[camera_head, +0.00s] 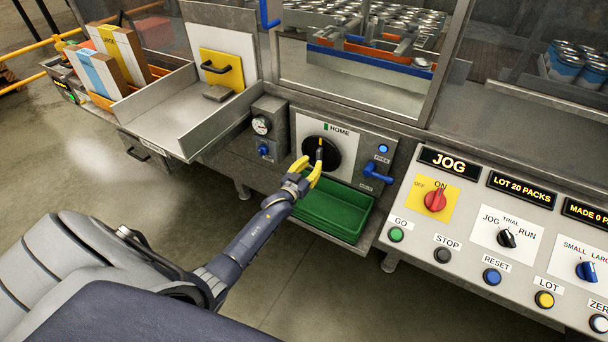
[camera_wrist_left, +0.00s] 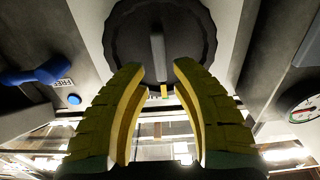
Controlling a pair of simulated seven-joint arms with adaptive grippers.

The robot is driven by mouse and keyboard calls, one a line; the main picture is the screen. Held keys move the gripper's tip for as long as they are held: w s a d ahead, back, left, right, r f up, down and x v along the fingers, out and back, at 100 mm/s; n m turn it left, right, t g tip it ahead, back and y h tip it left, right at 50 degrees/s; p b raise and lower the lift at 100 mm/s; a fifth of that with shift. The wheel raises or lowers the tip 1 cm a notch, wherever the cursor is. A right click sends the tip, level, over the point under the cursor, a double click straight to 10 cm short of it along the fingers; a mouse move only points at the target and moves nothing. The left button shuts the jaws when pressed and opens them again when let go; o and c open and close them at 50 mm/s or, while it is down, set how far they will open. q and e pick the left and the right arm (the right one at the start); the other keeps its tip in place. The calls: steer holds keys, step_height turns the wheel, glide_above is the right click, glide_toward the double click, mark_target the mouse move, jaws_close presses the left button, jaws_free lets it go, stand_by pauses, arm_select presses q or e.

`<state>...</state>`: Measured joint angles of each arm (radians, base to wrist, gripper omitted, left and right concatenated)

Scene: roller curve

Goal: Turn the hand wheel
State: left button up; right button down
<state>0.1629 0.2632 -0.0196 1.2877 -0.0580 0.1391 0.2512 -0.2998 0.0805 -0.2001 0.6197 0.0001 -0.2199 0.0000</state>
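The hand wheel (camera_head: 331,155) is a black disc on a pale plate under the HOME label (camera_head: 339,130). It also shows in the left wrist view (camera_wrist_left: 195,30), with a scalloped rim and a grey handle (camera_wrist_left: 157,50) standing out from its face. My left gripper (camera_head: 311,167) is in front of the wheel's lower part, its yellow fingers spread. In the left wrist view the fingertips (camera_wrist_left: 157,70) stand apart on either side of the handle, with clear gaps. Whether they touch the wheel's face cannot be told. My right gripper is not in view.
A blue FREE lever (camera_head: 377,174) sits right of the wheel. A gauge (camera_head: 261,125) is on the left. An empty green bin (camera_head: 333,210) lies below. The JOG control panel (camera_head: 470,230) fills the right. Clear floor (camera_head: 110,165) is at left.

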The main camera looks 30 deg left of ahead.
arm_select(q)
steer(key=s, duration=0.6)
steer(key=shift+s, duration=0.1)
stand_by(0.4)
steer(key=s+d+f+m+g, duration=0.1)
steer(key=s+d+f+g, duration=0.15)
steer(key=s+f, duration=0.75)
steer(key=s+d+f+g, duration=0.25)
steer(key=s+f, duration=0.35)
steer(key=f, duration=0.8)
steer(key=s+d+f+m+g, duration=0.1)
steer(key=s+f+g, duration=0.3)
steer(key=s+f, duration=0.6)
steer(key=s+d+f+g, duration=0.2)
steer(key=s+f, duration=0.3)
steer(key=s, duration=0.6)
steer(key=s+d+f+m+g, duration=0.1)
steer(key=s+f, duration=0.5)
steer(key=s, duration=0.6)
steer(key=s+d+f+m+g, duration=0.1)
steer(key=s+d+f+g, duration=0.3)
steer(key=s, duration=0.7)
steer(key=shift+s+f+g, duration=0.2)
steer(key=shift+f+g, duration=0.1)
steer(key=shift+f, duration=0.55)
steer(key=shift+w, duration=0.1)
